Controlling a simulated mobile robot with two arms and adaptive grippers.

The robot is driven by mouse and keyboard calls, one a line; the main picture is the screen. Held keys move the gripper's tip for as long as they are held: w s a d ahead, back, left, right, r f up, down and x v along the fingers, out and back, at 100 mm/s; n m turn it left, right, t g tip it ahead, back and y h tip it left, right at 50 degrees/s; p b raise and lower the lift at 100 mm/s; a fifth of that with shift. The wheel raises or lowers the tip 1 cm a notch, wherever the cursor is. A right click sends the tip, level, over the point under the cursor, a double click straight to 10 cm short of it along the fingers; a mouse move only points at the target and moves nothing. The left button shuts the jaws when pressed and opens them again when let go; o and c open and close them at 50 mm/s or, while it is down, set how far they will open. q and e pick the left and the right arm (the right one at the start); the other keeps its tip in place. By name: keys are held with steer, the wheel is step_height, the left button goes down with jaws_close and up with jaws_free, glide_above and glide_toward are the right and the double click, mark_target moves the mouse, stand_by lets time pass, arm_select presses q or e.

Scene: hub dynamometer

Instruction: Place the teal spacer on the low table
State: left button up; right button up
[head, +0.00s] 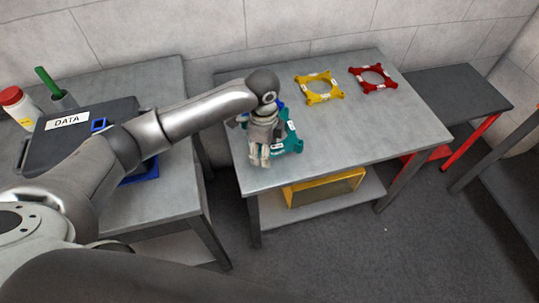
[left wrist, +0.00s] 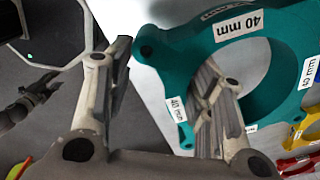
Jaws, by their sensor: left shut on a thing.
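The teal spacer (head: 292,142) is a ring-like plate with "40 mm" labels. In the head view it is at the left part of the middle grey table, partly hidden by my left gripper (head: 261,158). In the left wrist view the spacer (left wrist: 185,50) fills the upper right, with one finger showing through its round hole and the other outside its rim. The gripper is shut on that rim. I cannot tell whether the spacer touches the tabletop. A dark, lower-looking table (head: 457,92) stands to the right.
A yellow spacer (head: 319,88) and a red spacer (head: 373,78) lie along the back of the middle table (head: 380,125). A yellow box (head: 324,187) is on its lower shelf.

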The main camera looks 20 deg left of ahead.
arm_select(q)
steer(key=shift+w+d+f, duration=0.2)
steer(key=shift+w+f, duration=0.2)
steer(key=shift+f, duration=0.1)
steer(key=shift+w+d+f, duration=0.2)
steer(key=shift+w+f, duration=0.2)
steer(key=shift+f, duration=0.1)
steer(key=shift+w+f, duration=0.1)
steer(key=shift+f, duration=1.55)
steer(key=o, duration=1.3)
steer(key=shift+f, duration=0.1)
steer(key=shift+c, duration=0.2)
step_height(320, 180, up, 12)
steer(key=shift+r, duration=0.15)
